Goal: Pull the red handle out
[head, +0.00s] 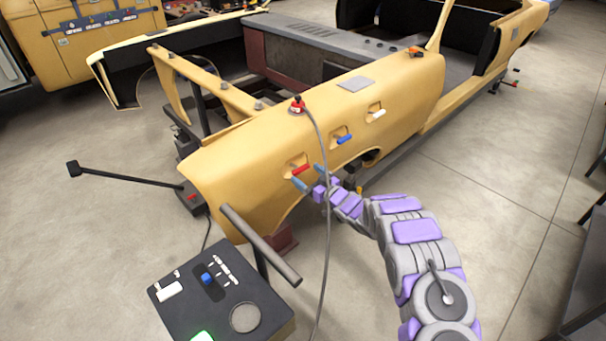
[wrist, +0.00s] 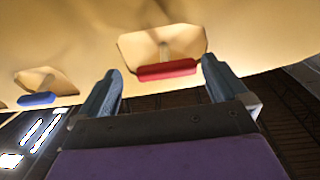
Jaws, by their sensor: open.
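The red handle (head: 300,169) sits in a shallow recess on the side of the yellow car body shell (head: 400,90). In the wrist view the red handle (wrist: 167,70) lies across the recess, just beyond and between my two blue fingertips. My gripper (head: 310,177) is open and empty, close to the handle, with one finger on each side of it. In the wrist view my gripper (wrist: 160,72) shows its fingers spread apart, with no visible contact on the handle.
A blue handle (head: 344,139) and a white handle (head: 378,113) sit in similar recesses to the right. A cable (head: 326,230) hangs from a red fitting (head: 297,106) in front of the shell. A black control box (head: 215,300) with a grey bar (head: 258,243) stands in front.

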